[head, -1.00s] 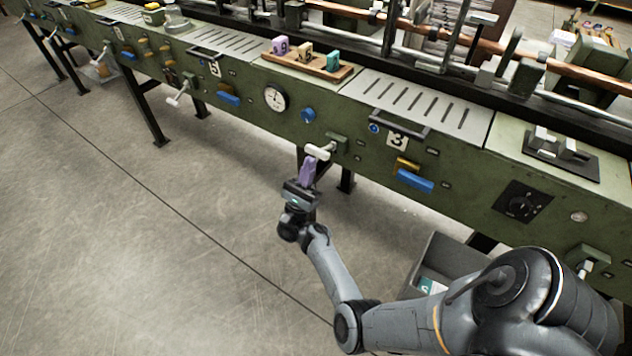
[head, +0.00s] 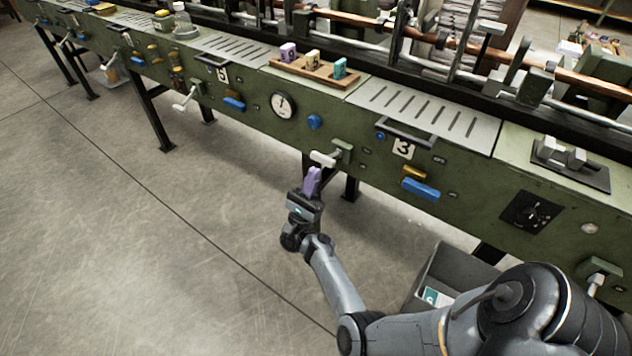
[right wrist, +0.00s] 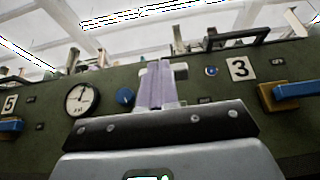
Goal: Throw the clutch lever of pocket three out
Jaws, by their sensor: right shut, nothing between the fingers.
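The lever beside the pocket marked 3 has a white handle (head: 323,159) on a green bracket on the machine's front. The number 3 plate (head: 403,148) is to its right. My right gripper (head: 314,172) is shut and empty, its purple fingers together and pointing up just below the handle. A small gap shows between fingertips and handle in the head view. In the right wrist view the fingers (right wrist: 156,86) cover part of the lever, and its pale end (right wrist: 180,70) shows behind them. My left gripper is not in view.
A blue knob (head: 314,121) and a dial (head: 283,105) are left of the lever. A blue-fronted handle (head: 421,189) juts out below the 3. A grey bin (head: 452,267) stands on the floor near my right arm. The floor at left is clear.

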